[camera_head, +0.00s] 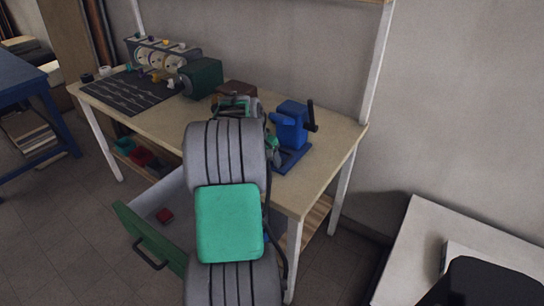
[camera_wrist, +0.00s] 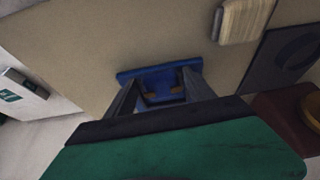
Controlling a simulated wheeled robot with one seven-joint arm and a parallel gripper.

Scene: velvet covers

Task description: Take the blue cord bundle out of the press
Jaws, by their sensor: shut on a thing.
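The blue press (camera_head: 290,128), with a black handle, stands on the right part of the workbench. In the wrist view, my gripper (camera_wrist: 161,90) has its two dark fingers on either side of a blue thing with tan spots, which I take for the blue cord bundle (camera_wrist: 163,86). The fingers are shut on it. A flat blue bar lies just beyond the fingertips; I cannot tell whether it is part of the press. In the head view, my arm hides the fingertips and the bundle.
The workbench (camera_head: 330,147) also bears a dark mat (camera_head: 128,91), a green machine (camera_head: 203,77) and a brown box (camera_head: 237,88). Below, a green-fronted drawer (camera_head: 150,240) is open with a red piece (camera_head: 164,215) inside. A wooden block (camera_wrist: 244,20) shows in the wrist view.

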